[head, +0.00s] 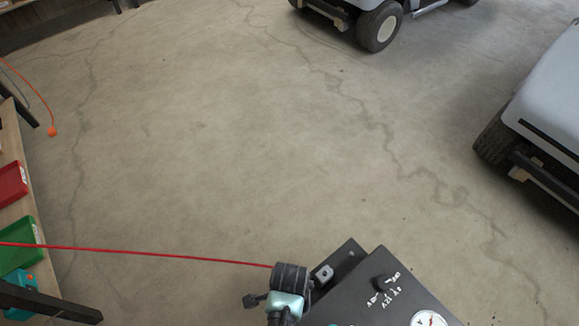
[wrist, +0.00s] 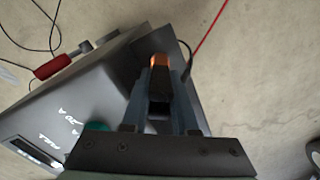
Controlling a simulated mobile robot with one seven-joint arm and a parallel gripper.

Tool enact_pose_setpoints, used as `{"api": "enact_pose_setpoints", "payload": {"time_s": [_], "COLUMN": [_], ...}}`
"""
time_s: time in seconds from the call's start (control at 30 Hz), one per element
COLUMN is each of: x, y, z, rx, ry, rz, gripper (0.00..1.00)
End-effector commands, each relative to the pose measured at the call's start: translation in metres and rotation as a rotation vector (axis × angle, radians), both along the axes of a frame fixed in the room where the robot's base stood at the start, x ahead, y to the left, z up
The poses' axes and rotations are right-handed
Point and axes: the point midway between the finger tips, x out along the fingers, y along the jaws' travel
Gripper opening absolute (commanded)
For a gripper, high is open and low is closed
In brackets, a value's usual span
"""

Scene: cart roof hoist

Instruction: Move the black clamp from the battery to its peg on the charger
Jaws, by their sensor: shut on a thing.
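In the wrist view my gripper (wrist: 161,84) is shut on the black clamp (wrist: 160,95), whose copper-coloured jaws (wrist: 160,61) point away from me past the fingertips. The clamp is over or close beside the edge of the dark charger (wrist: 95,90); I cannot tell whether it touches. In the head view the charger (head: 350,310) is at the bottom, right of my wrist, with a knob and a round gauge on top. A dark side bracket with a small grey block (head: 323,274) sits at its left edge. The clamp's peg is not clearly visible. The battery is not in view.
A red-handled thing (wrist: 52,67) lies at the charger's far edge, near loose black cables (wrist: 55,30). A red cable (head: 140,252) stretches left from near my wrist. A shelf with red and green bins (head: 20,245) is at left. Carts (head: 550,95) stand beyond open floor.

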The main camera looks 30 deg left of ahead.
Motion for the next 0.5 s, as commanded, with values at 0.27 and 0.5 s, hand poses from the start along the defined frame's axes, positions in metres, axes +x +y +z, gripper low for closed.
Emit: {"api": "enact_pose_setpoints", "payload": {"time_s": [0.27, 0.5], "x": [0.000, 0.000], "y": [0.000, 0.000], "z": [-0.008, -0.014], "rx": [0.000, 0.000], "ry": [0.000, 0.000], "rz": [0.000, 0.000], "gripper": [0.00, 0.00]}}
